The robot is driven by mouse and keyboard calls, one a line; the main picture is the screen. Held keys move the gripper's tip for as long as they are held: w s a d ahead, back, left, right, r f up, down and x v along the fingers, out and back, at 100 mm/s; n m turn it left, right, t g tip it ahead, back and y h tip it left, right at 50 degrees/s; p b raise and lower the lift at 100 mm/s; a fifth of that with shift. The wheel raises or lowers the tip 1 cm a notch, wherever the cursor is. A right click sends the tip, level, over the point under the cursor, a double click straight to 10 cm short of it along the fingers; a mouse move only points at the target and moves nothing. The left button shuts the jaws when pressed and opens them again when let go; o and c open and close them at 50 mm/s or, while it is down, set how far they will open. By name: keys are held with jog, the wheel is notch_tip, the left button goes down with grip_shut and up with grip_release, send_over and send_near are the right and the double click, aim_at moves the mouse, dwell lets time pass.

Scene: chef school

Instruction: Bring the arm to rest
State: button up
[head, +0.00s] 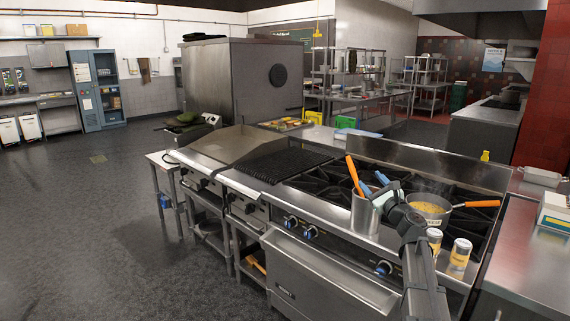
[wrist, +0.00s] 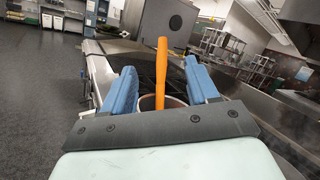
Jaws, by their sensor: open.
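My gripper (head: 374,183) is open over the stove's front side, its blue fingers pointing away from the head camera. In the wrist view, the open gripper (wrist: 160,67) has one finger on each side of an orange handle (wrist: 164,75). The handle appears clear of both fingers, but its depth relative to them is hard to tell. In the head view, the orange handle (head: 354,174) leans out of a steel container (head: 364,213) just left of my gripper. My arm partly covers the container's right side.
A pan (head: 429,210) with yellowish food and an orange handle stands on the burners right of my gripper. Two shakers (head: 459,254) stand close by at the stove's front edge. A griddle (head: 213,144) lies to the left. Open floor (head: 90,230) fills the left side.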

jog(key=s+a+f+n+g+h, duration=0.15)
jog(key=s+f+n+g, duration=0.45)
jog(key=f, duration=0.8)
jog(key=s+a+f+n+g+h, duration=0.15)
jog(key=s+f+n+g, duration=0.25)
jog(key=s+f+n, duration=0.65)
jog(key=s+a+f+n+g, duration=0.25)
jog(key=f+n+g, duration=0.35)
jog(key=f, duration=1)
jog(key=s+f+n+g+h, duration=0.25)
jog(key=s+f+g, duration=0.25)
jog(key=s+f, duration=1.4)
jog(key=s+a+f+g, duration=0.1)
jog(key=s+a+f, duration=0.1)
jog(key=s, duration=0.6)
jog(key=s+a+f+n+g+h, duration=0.1)
jog(key=s+a+f+g, duration=0.1)
jog(key=s+f, duration=0.3)
jog(key=s+a+f+g, duration=0.2)
jog(key=s+a+f, duration=0.1)
jog(key=s, duration=0.8)
jog(key=shift+a+f+n, duration=0.15)
jog(key=shift+f+n, duration=0.25)
jog(key=shift+f, duration=0.3)
